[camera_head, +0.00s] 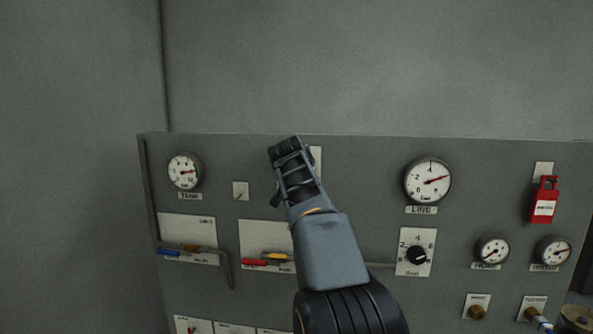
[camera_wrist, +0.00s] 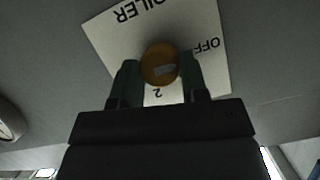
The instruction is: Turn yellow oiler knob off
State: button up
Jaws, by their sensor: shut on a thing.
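The yellow oiler knob (camera_wrist: 160,64) shows in the wrist view as a round orange-yellow knob on a white label plate (camera_wrist: 110,38). The plate is marked "OILER", "OFF" and "2" and appears upside down and tilted. My gripper (camera_wrist: 161,75) has one finger on each side of the knob and is shut on it. In the head view, my gripper (camera_head: 284,150) reaches the upper middle of the grey panel and hides the knob. Only a strip of the white plate (camera_head: 316,160) shows beside it.
The grey panel (camera_head: 360,165) carries a tank gauge (camera_head: 184,171) at left and a line gauge (camera_head: 427,181) at right. A black dial (camera_head: 416,256), a red lockout tag (camera_head: 543,201), small gauges (camera_head: 493,250) and red and blue-handled levers (camera_head: 255,262) surround my arm.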

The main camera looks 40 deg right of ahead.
dwell(0.3)
jog(key=o, duration=0.9)
jog(key=b+v, duration=0.3)
jog(key=v, duration=1)
jog(key=shift+s+a+r, duration=0.1)
jog(key=shift+s+a, duration=0.1)
jog(key=shift+s, duration=0.1)
